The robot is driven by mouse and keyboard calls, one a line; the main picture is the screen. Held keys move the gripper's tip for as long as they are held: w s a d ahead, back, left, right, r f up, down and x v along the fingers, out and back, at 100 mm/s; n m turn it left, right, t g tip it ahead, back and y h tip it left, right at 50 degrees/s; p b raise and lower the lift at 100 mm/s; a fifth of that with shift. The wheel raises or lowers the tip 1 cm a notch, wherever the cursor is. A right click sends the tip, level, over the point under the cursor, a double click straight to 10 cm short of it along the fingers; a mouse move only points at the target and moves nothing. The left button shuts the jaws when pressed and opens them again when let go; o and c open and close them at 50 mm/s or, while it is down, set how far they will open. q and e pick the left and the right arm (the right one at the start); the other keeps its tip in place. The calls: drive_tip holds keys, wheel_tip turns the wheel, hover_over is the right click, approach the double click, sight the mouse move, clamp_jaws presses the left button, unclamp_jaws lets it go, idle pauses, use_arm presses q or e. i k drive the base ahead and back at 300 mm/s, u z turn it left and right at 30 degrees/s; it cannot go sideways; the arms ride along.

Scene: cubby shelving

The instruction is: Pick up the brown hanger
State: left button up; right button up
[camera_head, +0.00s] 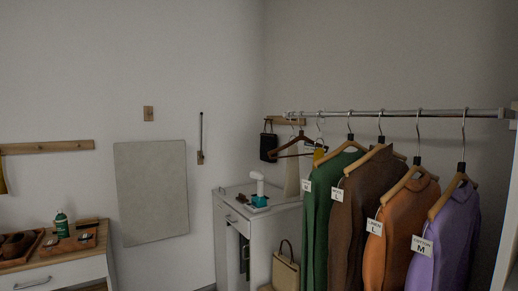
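A metal rail (400,113) runs along the right side with several hangers on it. At its left end hangs a dark brown hanger (301,138) that looks bare of clothing. To its right, wooden hangers carry a green sweater (325,195), a brown sweater (362,210), an orange sweater (400,235) and a purple sweater (452,235). The area around the brown hanger is crowded, and a dark bar just below it may belong to it or to another hanger. Neither of my grippers shows in the head view.
A grey-white cabinet (232,235) with a white device (257,185) on top stands left of the clothes. A black bag (269,147) hangs behind it, and a beige handbag (286,274) sits low. A wooden-topped cabinet (98,230) with trays stands at left.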

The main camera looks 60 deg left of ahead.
sight(302, 138)
drive_tip(key=u, duration=1.75)
